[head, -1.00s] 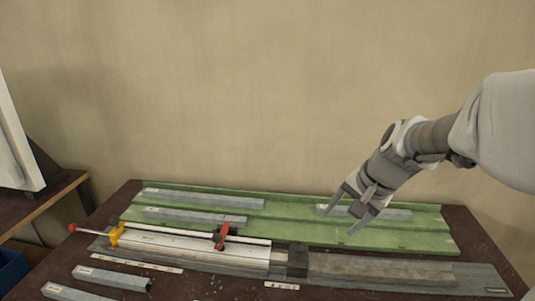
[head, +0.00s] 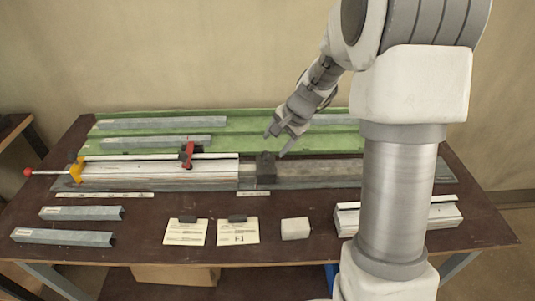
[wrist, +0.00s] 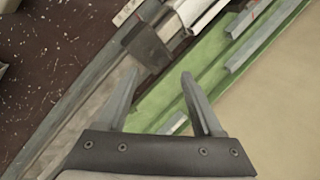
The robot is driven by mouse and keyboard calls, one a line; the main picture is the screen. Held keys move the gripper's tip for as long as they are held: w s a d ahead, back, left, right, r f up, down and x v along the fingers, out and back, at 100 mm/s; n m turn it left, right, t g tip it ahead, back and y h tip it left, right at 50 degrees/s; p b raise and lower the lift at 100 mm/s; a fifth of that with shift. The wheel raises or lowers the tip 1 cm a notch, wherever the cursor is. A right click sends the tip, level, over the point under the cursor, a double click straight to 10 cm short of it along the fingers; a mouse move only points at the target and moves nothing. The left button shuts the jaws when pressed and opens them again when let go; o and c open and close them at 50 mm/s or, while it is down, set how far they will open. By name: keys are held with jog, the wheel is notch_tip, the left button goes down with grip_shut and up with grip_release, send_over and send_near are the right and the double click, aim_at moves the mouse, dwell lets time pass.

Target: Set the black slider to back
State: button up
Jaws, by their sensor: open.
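The black slider (head: 265,168) is a dark block sitting on the long grey rail (head: 320,173), just right of the white profile section. It also shows in the wrist view (wrist: 147,46), ahead of the fingertips and a little left. My gripper (head: 276,143) is open and empty, above and slightly behind the slider, apart from it. In the wrist view my gripper (wrist: 160,74) has its two fingers spread wide with nothing between them.
A green tray (head: 250,118) with grey profiles lies behind the rail. A red clamp (head: 187,154) and a yellow clamp (head: 76,170) stand on the left. Two cards (head: 238,232), a pale block (head: 295,228) and loose profiles (head: 62,236) lie in front.

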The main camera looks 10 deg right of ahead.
aim_at(267, 153)
jog(key=x, duration=0.7)
jog(key=shift+b, duration=0.3)
grip_shut()
dwell(1.0)
